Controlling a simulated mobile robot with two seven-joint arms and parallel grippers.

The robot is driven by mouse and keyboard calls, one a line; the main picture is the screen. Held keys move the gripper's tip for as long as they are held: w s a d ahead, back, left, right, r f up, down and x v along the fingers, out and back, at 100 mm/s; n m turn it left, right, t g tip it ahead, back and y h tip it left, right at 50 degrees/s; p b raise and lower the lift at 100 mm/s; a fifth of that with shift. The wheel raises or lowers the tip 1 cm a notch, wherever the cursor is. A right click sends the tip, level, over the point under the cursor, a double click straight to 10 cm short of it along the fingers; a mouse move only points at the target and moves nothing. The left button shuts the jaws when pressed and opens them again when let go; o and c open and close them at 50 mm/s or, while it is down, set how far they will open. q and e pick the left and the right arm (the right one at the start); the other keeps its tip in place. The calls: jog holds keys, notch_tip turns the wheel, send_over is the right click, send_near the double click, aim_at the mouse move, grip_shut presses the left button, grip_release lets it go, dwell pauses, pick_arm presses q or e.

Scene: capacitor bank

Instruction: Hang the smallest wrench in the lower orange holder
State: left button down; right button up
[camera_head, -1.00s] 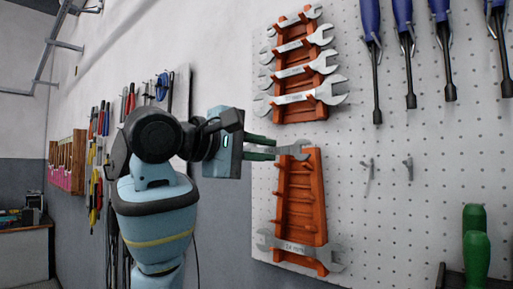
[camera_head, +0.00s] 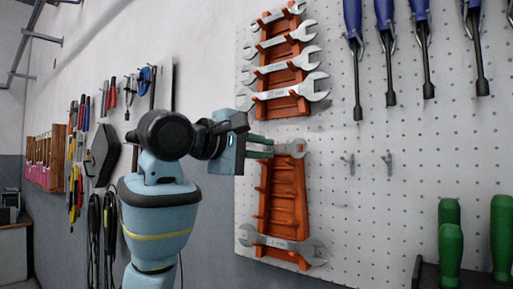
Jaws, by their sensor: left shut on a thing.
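My left gripper (camera_head: 262,148) comes in from the left at the top of the lower orange holder (camera_head: 280,200). It is shut on a small silver wrench (camera_head: 292,148), whose open jaw shows just right of the fingertips, in front of the holder's top end. I cannot tell whether the wrench touches the holder. A large wrench (camera_head: 285,244) hangs across the bottom of the lower holder, and the slots between look empty. The upper orange holder (camera_head: 283,106) carries several wrenches. My right gripper is not in view.
The white pegboard (camera_head: 345,225) has two bare hooks (camera_head: 388,163) right of the lower holder. Blue-handled screwdrivers (camera_head: 385,50) hang at the upper right. Green-handled tools (camera_head: 449,240) stand in a dark rack at the lower right. More tools hang on the wall at left.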

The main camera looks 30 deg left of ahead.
pick_arm(q)
jog(key=shift+w+f, duration=0.65)
jog(key=shift+w, duration=0.25)
jog(key=shift+f, duration=0.1)
jog(key=c, duration=1.3)
grip_release()
jog(key=shift+w+d, duration=0.1)
jog(key=shift+w, duration=0.15)
jog(key=shift+s, duration=0.1)
jog(key=shift+v, duration=3.9)
